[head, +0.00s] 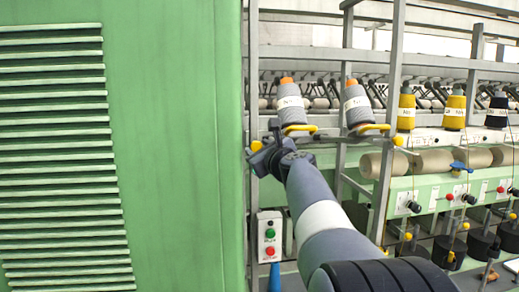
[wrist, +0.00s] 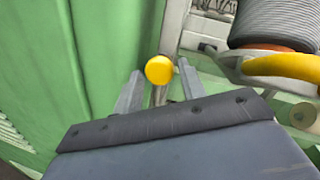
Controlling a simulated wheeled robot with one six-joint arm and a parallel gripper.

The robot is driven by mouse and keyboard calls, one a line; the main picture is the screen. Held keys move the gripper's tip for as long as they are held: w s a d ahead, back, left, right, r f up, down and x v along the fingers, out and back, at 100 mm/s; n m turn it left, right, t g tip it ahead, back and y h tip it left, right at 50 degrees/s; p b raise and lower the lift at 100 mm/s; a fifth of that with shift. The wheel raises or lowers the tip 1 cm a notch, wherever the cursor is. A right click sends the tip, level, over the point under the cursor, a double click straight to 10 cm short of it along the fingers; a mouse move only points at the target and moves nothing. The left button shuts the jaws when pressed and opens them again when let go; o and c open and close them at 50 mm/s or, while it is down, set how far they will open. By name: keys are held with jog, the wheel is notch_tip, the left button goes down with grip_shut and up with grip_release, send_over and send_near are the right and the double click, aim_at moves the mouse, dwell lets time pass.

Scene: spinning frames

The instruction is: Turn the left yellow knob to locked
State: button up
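The left yellow knob (head: 256,145) is a small round yellow cap beside the right edge of the green cabinet. In the wrist view the knob (wrist: 159,69) sits on a grey stem, in line with the gap between my fingers. My gripper (head: 264,148) is at the knob in the head view and partly hides the area around it. In the wrist view my gripper (wrist: 159,84) is open, with one finger on each side of the knob's stem and visible space on both sides. Whether a finger touches it, and any lock marking, I cannot tell.
The green cabinet (head: 170,120) stands close on the left. Grey spools (head: 290,104) with yellow holders (head: 300,128) are just right of my gripper. A button box (head: 270,236) hangs below. Yellow spools (head: 406,111) and machine frames fill the right.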

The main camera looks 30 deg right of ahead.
jog(key=shift+c, duration=0.2)
jog(key=c, duration=0.7)
jog(key=shift+o, duration=0.2)
jog(key=n+g+p, duration=0.1)
jog(key=n+p, duration=0.1)
jog(key=n, duration=0.2)
jog(key=shift+r, duration=0.15)
jog(key=n+p, duration=0.2)
jog(key=n, duration=0.2)
jog(key=shift+a+r+g+h, duration=0.1)
jog(key=shift+g+h, duration=0.2)
jog(key=shift+g, duration=0.1)
jog(key=n+h+p, duration=0.1)
jog(key=n+p, duration=0.2)
jog(key=n, duration=0.2)
jog(key=shift+w+a+g, duration=0.1)
jog(key=shift+g, duration=0.3)
jog(key=shift+n+h+p, duration=0.5)
jog(key=shift+n+p, duration=0.05)
jog(key=shift+n, duration=0.65)
